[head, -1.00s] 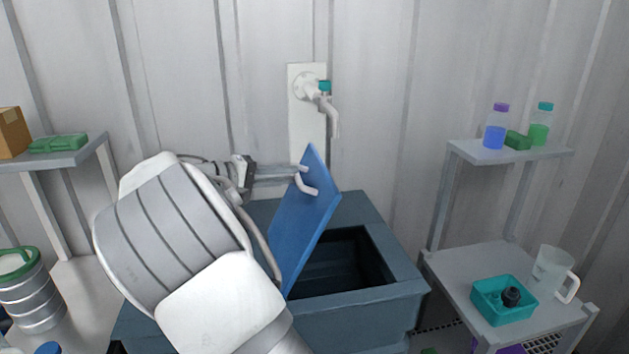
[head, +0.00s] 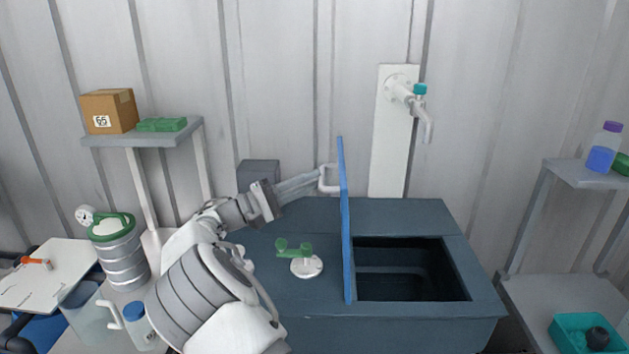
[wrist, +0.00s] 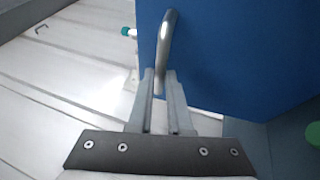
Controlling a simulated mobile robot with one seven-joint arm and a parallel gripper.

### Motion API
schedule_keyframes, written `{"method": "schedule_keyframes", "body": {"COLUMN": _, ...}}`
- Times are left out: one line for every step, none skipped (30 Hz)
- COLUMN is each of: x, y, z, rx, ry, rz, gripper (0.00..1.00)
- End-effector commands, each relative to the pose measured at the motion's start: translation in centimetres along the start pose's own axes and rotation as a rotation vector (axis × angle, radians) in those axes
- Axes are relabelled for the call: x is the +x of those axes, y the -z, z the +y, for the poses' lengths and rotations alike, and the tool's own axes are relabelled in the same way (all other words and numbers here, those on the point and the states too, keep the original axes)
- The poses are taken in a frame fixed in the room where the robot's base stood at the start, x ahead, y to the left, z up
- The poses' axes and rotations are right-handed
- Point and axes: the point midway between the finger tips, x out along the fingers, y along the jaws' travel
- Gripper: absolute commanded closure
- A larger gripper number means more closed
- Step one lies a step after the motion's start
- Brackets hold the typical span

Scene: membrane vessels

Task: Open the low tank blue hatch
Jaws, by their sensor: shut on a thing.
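The blue hatch (head: 346,230) of the low tank (head: 400,318) stands upright, seen almost edge-on in the head view. The opening (head: 412,270) to its right is uncovered and dark inside. In the wrist view, the blue hatch face (wrist: 235,60) fills the upper right. The metal handle (wrist: 166,38) runs down between the two fingers (wrist: 161,85).
A green-handled valve (head: 300,257) sits on the tank top left of the hatch. A wall tap (head: 415,100) is behind the tank. A shelf (head: 140,140) with a box stands left, beside a steel canister (head: 120,255). Another shelf (head: 590,172) is at right.

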Motion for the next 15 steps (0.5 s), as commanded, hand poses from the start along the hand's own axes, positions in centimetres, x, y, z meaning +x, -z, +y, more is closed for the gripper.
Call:
{"method": "schedule_keyframes", "body": {"x": -0.08, "y": 0.07, "z": 0.16, "rx": 0.001, "ry": -0.004, "rz": 0.003, "gripper": 1.00}}
{"method": "schedule_keyframes", "body": {"x": -0.09, "y": 0.08, "z": 0.16, "rx": 0.001, "ry": -0.004, "rz": 0.003, "gripper": 1.00}}
{"method": "schedule_keyframes", "body": {"x": -0.09, "y": 0.08, "z": 0.16, "rx": 0.001, "ry": -0.004, "rz": 0.003, "gripper": 1.00}}
{"method": "schedule_keyframes", "body": {"x": -0.08, "y": 0.08, "z": 0.16, "rx": 0.001, "ry": -0.004, "rz": 0.003, "gripper": 1.00}}
{"method": "schedule_keyframes", "body": {"x": -0.08, "y": 0.08, "z": 0.16, "rx": 0.001, "ry": -0.004, "rz": 0.003, "gripper": 1.00}}
{"method": "schedule_keyframes", "body": {"x": -0.08, "y": 0.08, "z": 0.15, "rx": 0.001, "ry": -0.004, "rz": 0.003, "gripper": 1.00}}
{"method": "schedule_keyframes", "body": {"x": -0.08, "y": 0.08, "z": 0.15, "rx": 0.001, "ry": -0.004, "rz": 0.003, "gripper": 1.00}}
{"method": "schedule_keyframes", "body": {"x": -0.07, "y": 0.08, "z": 0.15, "rx": 0.001, "ry": -0.004, "rz": 0.003, "gripper": 1.00}}
{"method": "schedule_keyframes", "body": {"x": -0.07, "y": 0.08, "z": 0.15, "rx": 0.001, "ry": -0.004, "rz": 0.003, "gripper": 1.00}}
{"method": "schedule_keyframes", "body": {"x": -0.07, "y": 0.08, "z": 0.14, "rx": 0.001, "ry": -0.003, "rz": 0.003, "gripper": 1.00}}
{"method": "schedule_keyframes", "body": {"x": -0.07, "y": 0.08, "z": 0.15, "rx": 0.001, "ry": -0.003, "rz": 0.003, "gripper": 0.78}}
{"method": "schedule_keyframes", "body": {"x": -0.06, "y": 0.08, "z": 0.14, "rx": 0.001, "ry": -0.003, "rz": 0.003, "gripper": 0.70}}
{"method": "schedule_keyframes", "body": {"x": -0.06, "y": 0.07, "z": 0.13, "rx": 0.001, "ry": -0.003, "rz": 0.003, "gripper": 0.65}}
{"method": "schedule_keyframes", "body": {"x": -0.05, "y": 0.07, "z": 0.11, "rx": 0.001, "ry": -0.003, "rz": 0.003, "gripper": 0.59}}
{"method": "schedule_keyframes", "body": {"x": -0.05, "y": 0.06, "z": 0.10, "rx": 0.001, "ry": -0.003, "rz": 0.002, "gripper": 0.53}}
